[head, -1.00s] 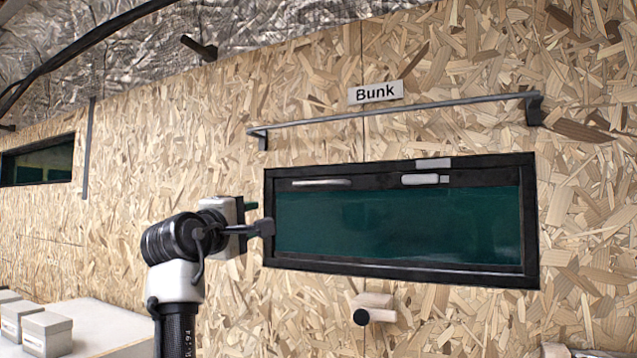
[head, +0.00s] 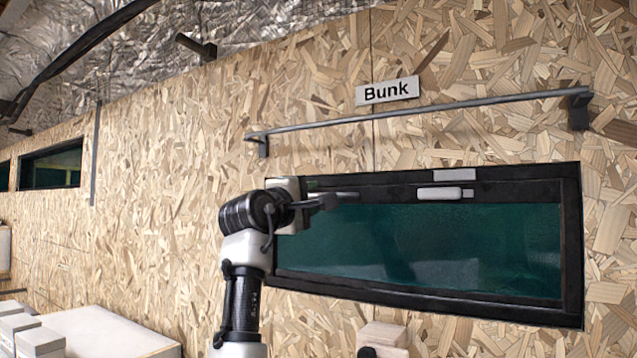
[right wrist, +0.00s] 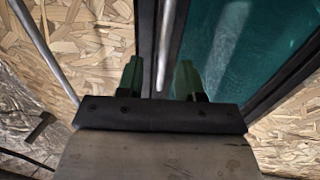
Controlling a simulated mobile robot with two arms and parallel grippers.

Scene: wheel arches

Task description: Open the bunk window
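The bunk window (head: 430,245) is a wide dark-framed pane of teal glass on the wall below the "Bunk" sign (head: 388,91). Its sash looks closed in its frame. A thin pale handle bar (head: 348,195) lies along the top left of the frame, partly hidden by my gripper. A white latch (head: 440,193) sits to its right. My right gripper (head: 322,201) is at the bar's left end. In the right wrist view its two green-tipped fingers (right wrist: 160,78) are apart, with the bar (right wrist: 165,45) between them. I cannot see any contact. My left gripper is out of view.
A grey rail (head: 420,108) runs along the wall above the window. A wooden block (head: 383,336) juts out below it. White boxes (head: 38,338) and a pale surface (head: 105,332) are at lower left. Another window (head: 50,167) is farther left.

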